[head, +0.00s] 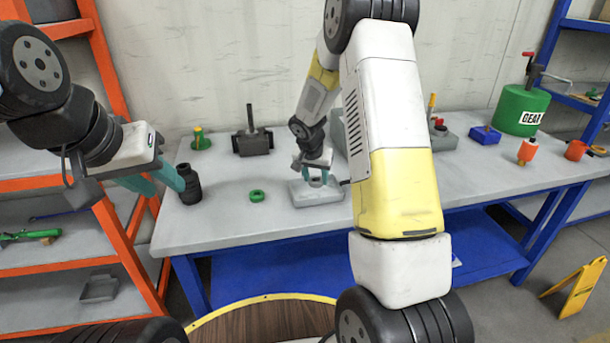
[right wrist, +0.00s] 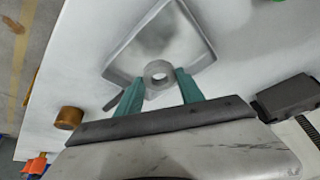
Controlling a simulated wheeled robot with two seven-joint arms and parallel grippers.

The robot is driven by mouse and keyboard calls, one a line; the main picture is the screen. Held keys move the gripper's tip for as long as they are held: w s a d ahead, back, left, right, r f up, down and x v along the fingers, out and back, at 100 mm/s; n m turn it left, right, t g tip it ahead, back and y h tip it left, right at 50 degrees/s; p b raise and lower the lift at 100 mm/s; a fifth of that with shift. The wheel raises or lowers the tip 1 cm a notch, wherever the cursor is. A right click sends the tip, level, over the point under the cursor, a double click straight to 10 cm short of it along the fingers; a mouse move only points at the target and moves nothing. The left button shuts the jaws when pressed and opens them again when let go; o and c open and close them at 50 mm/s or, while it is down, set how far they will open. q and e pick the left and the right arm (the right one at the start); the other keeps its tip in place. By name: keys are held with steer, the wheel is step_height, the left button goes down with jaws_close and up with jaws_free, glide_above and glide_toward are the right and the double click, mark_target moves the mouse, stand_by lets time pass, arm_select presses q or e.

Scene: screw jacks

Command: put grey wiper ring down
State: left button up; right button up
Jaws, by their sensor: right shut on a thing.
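The grey wiper ring (right wrist: 158,74) is a small thick ring with a central hole. It sits between the teal fingertips of my right gripper (right wrist: 160,88), which is shut on it. Behind it in the right wrist view is a shallow light-grey square tray (right wrist: 150,48); the ring overlaps its near corner. Whether the ring touches the tray is unclear. In the head view my right gripper (head: 319,180) is low over the tray (head: 327,198), and the ring is hard to make out. My left gripper (head: 162,182) is open, its teal fingers apart beside a black ribbed cylinder (head: 189,184).
A green ring (head: 257,196) lies left of the tray. A dark block with a rod (head: 252,142) and a green flanged part (head: 200,140) stand behind. A blue block (head: 485,135) and green tank (head: 520,110) are at right. Bare tabletop (head: 225,225) lies in front.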

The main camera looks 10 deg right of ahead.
mark_target(316, 191)
steer(key=shift+s+a+f, duration=0.1)
steer(key=shift+f, duration=1.45)
steer(key=shift+f, duration=0.1)
steer(key=o, duration=1.3)
steer(key=s+a+r+n+t+y, duration=0.1)
steer(key=s+r, duration=0.8)
steer(key=r, duration=0.3)
steer(key=s+a+r+n+y, duration=0.1)
steer(key=s+r, duration=0.8)
steer(key=r, duration=0.4)
steer(key=s+a+r+n, duration=0.1)
steer(key=s, duration=0.4)
steer(key=s+r+n+y, duration=0.1)
steer(key=s, duration=0.4)
steer(key=s+a+r+n+t+y, duration=0.1)
steer(key=s+n, duration=0.1)
steer(key=s, duration=0.2)
steer(key=shift+s+a+r, duration=0.25)
steer(key=shift+s+a, duration=0.1)
steer(key=shift+s, duration=0.05)
